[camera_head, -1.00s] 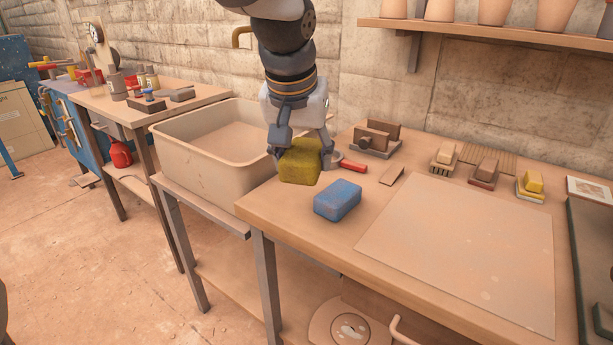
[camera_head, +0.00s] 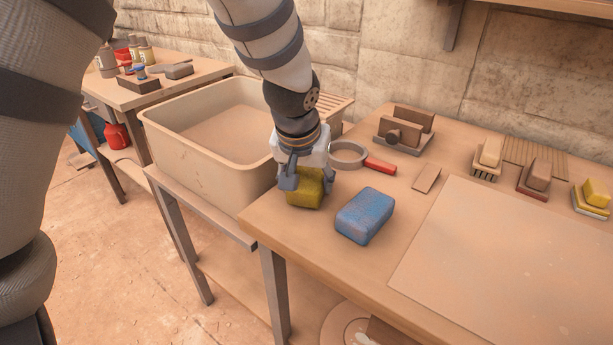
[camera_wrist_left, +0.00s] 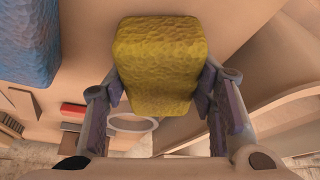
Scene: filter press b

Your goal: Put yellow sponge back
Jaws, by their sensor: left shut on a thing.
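The yellow sponge (camera_head: 305,193) is at the left end of the wooden bench (camera_head: 290,235), in the grip of my left gripper (camera_head: 308,182). In the left wrist view the sponge (camera_wrist_left: 158,65) sits between the two fingers of the gripper (camera_wrist_left: 160,100), which press on its sides. I cannot tell whether its underside touches the bench top. A blue sponge (camera_head: 365,215) lies on the bench just to the right of it, apart from it; it also shows in the left wrist view (camera_wrist_left: 27,40). My right gripper is not in view.
A beige basin (camera_head: 215,165) stands left of the bench. Several brushes and blocks (camera_head: 488,155) line the back. A pale board (camera_head: 490,250) covers the bench's right part.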

